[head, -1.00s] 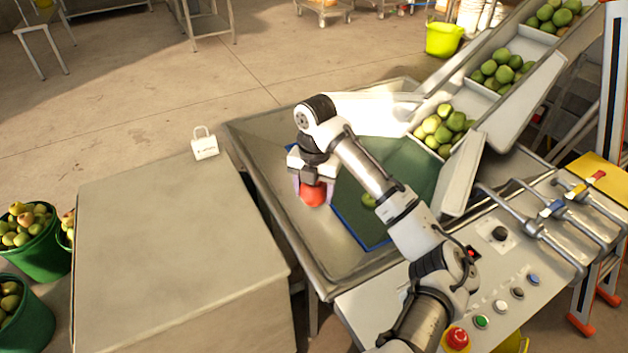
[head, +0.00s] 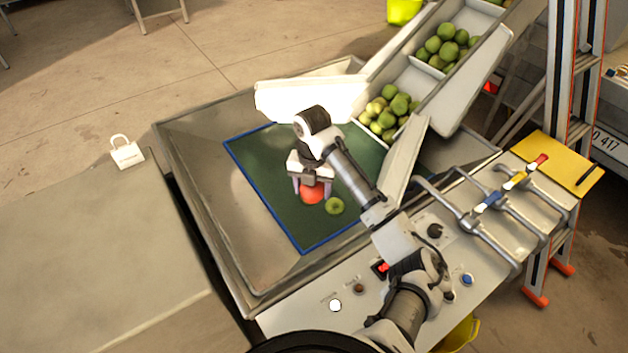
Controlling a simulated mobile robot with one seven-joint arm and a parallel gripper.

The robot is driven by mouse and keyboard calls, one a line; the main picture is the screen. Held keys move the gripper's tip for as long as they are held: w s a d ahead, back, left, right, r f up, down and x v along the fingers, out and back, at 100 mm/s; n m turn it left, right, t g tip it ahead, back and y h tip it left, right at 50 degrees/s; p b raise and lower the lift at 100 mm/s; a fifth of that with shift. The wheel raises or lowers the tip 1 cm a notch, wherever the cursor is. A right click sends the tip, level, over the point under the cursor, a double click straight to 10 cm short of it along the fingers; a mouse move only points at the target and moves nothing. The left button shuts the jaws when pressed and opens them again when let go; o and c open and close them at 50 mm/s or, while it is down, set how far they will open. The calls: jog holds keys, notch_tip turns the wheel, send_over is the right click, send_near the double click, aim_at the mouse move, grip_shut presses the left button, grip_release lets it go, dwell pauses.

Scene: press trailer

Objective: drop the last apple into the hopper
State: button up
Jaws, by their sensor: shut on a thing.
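My gripper (head: 312,190) is shut on a red apple (head: 311,194), with a finger at each side of it. It is over the green, blue-edged floor (head: 265,165) of the metal hopper (head: 195,150). I cannot tell whether the red apple touches the floor or hangs a little above it. A green apple (head: 334,206) lies on the hopper floor just to the right of the red one.
A conveyor with compartments of green apples (head: 389,111) rises to the upper right. A control panel (head: 440,240) with valve handles lies to the right. A pale table top (head: 90,255) and a padlock-shaped white tag (head: 126,152) are at the left.

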jog(key=shift+w+d+f, duration=0.2)
jog(key=shift+d, duration=0.15)
jog(key=shift+f, duration=0.2)
notch_tip(320, 180, down, 6)
jog(key=b, duration=0.4)
jog(key=shift+r, duration=0.25)
jog(key=o, duration=1.2)
jog(key=shift+c, duration=0.2)
notch_tip(320, 180, up, 14)
jog(key=shift+f+b, duration=0.1)
jog(key=shift+b, duration=0.45)
jog(key=shift+s, duration=0.1)
